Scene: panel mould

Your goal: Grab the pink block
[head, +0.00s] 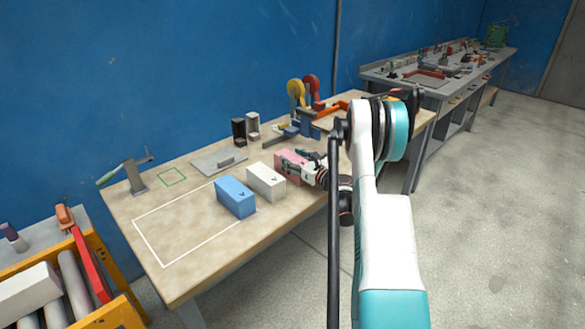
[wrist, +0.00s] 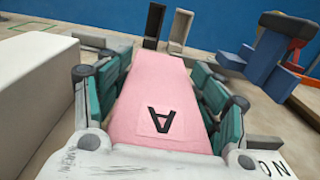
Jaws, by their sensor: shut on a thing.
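The pink block (head: 287,161) stands on the wooden table in the head view, to the right of the white block. It fills the middle of the wrist view (wrist: 160,80), with a dark letter A on its face. My gripper (head: 300,160) is shut on the pink block. Its teal-padded fingers lie along both sides of the block in the wrist view. The near end of the block is partly hidden by my gripper in the head view. I cannot tell whether the block is clear of the table.
A white block (head: 266,181) and a blue block (head: 235,197) stand to the left on the table (head: 190,260). Behind are a grey plate (head: 212,162), two small holders (head: 245,129) and a blue clamp-like item (head: 308,126). The white-outlined area at the front left is mostly clear.

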